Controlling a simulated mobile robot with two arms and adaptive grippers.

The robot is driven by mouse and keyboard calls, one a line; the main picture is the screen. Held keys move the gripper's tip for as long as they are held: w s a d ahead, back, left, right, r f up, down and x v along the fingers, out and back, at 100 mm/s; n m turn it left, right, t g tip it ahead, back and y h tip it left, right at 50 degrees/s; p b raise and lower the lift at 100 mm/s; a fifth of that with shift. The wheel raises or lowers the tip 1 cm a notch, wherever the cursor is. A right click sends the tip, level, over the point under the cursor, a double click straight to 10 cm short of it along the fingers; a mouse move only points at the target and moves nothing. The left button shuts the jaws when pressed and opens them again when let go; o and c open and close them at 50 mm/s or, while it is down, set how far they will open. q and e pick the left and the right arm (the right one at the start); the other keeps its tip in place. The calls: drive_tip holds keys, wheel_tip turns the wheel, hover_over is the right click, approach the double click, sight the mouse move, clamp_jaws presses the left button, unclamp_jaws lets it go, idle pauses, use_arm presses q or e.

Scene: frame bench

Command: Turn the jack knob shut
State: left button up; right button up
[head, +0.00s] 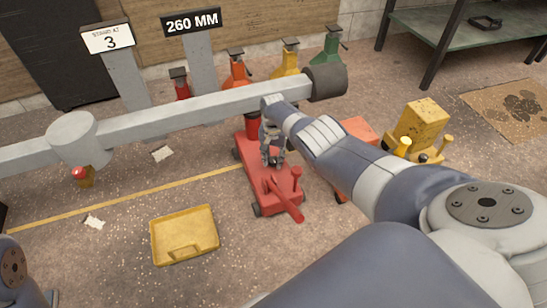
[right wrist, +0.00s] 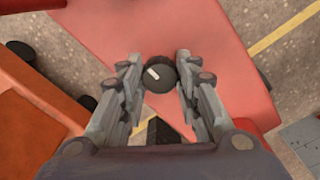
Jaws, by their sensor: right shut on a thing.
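The red floor jack (head: 262,185) stands on the floor near the middle of the head view, with a red handle (head: 284,203) at its near end. My right gripper (head: 272,158) reaches down over the jack body from above. In the right wrist view, the jack knob (right wrist: 159,75) is round and black with a white pointer mark tilted to the upper left. The fingers of my right gripper (right wrist: 158,68) are on either side of the knob, shut on it. In the head view my gripper hides the knob. My left gripper is out of view.
A grey beam (head: 190,108) crosses above, behind the jack. Red, orange, yellow and green stands (head: 286,62) line the back. An orange-red unit (head: 357,128) and a yellow jack (head: 421,125) stand right. A yellow tray (head: 184,236) lies front left, with bare floor around it.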

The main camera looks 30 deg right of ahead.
sight(273, 159)
drive_tip(key=shift+m, duration=0.3)
drive_tip(key=shift+r, duration=0.1)
drive_tip(key=o, duration=1.1)
drive_tip(key=shift+c, duration=0.2)
drive_tip(key=shift+r, duration=0.15)
wheel_tip(273, 159, up, 12)
drive_tip(key=shift+f, duration=0.2)
idle(0.3)
